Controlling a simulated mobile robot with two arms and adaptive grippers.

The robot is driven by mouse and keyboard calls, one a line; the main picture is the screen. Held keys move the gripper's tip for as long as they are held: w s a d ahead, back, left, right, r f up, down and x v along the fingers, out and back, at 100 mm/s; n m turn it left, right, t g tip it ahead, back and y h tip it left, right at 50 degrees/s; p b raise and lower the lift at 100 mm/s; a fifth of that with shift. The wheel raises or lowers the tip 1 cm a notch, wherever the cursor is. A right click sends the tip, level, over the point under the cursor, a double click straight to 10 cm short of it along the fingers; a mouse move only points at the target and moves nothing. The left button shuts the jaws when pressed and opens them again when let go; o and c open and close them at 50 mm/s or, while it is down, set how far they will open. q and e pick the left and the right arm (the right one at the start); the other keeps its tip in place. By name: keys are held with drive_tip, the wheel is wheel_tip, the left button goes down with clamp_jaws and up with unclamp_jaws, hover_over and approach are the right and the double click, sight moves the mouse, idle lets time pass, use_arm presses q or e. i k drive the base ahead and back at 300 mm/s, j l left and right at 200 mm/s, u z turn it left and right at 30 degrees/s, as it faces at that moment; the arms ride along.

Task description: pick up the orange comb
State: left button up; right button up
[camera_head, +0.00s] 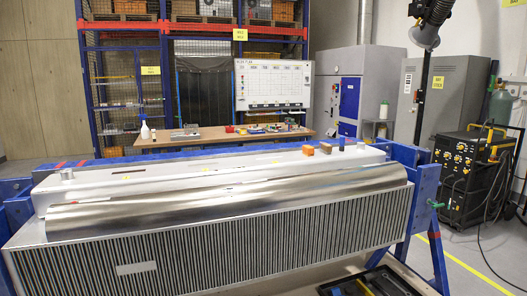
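No comb shape can be made out clearly. Two small orange pieces sit side by side near the right end of the top of the large metal unit: one orange piece (308,150) on the left and a browner one (325,148) on the right. They are too small to tell whether either is the orange comb or has teeth. Neither of my grippers is in view.
The finned metal unit (220,245), with a curved shiny cover (230,200), fills the foreground in a blue frame (425,195). A black tray (375,285) lies low at the bottom right. Behind stands a wooden workbench (200,140) with small items. A welding cart (465,165) stands right.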

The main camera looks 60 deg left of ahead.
sight(307, 150)
drive_tip(key=u, duration=1.5)
